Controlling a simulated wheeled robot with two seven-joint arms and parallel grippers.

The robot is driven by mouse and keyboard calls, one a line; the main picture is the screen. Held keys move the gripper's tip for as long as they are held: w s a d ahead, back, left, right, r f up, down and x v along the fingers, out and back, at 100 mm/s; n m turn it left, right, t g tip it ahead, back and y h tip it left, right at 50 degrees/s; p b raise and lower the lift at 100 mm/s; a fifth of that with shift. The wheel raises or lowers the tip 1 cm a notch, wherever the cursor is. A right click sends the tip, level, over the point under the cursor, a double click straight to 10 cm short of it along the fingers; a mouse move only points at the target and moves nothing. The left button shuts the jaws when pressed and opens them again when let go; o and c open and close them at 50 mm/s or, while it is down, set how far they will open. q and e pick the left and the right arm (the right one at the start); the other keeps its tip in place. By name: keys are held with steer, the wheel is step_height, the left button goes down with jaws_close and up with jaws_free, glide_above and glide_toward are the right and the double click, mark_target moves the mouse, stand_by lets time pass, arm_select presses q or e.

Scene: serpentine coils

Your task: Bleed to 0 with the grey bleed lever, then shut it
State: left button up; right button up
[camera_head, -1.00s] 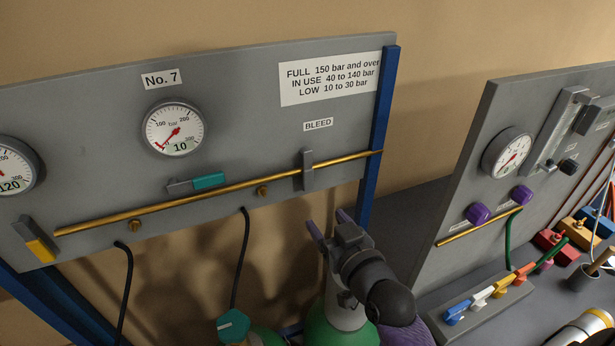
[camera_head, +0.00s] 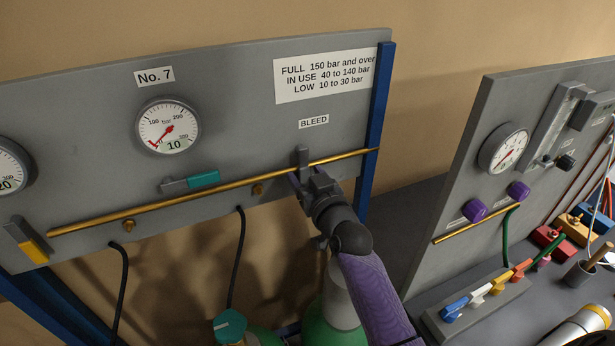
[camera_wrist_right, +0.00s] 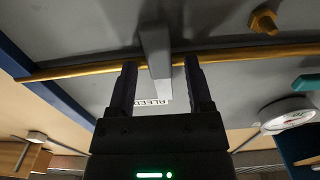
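The grey bleed lever (camera_head: 302,156) stands upright across the brass pipe (camera_head: 225,190), below the BLEED label (camera_head: 313,122). My right gripper (camera_head: 303,180) is at the lever's lower part. In the right wrist view the open fingers (camera_wrist_right: 160,72) straddle the grey lever (camera_wrist_right: 155,45), with a gap on each side. The lever's lower end is partly hidden by my gripper in the head view. The No. 7 gauge (camera_head: 168,126) has a red needle and shows 10. My left gripper is not in view.
A teal-handled lever (camera_head: 203,179) and a yellow-ended lever (camera_head: 33,248) are on the same panel. Green cylinders (camera_head: 325,325) stand below it. A second panel (camera_head: 480,150) with a gauge and purple knobs stands to the right, with coloured levers on the bench.

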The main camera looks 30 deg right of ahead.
jaws_close()
stand_by(1.2)
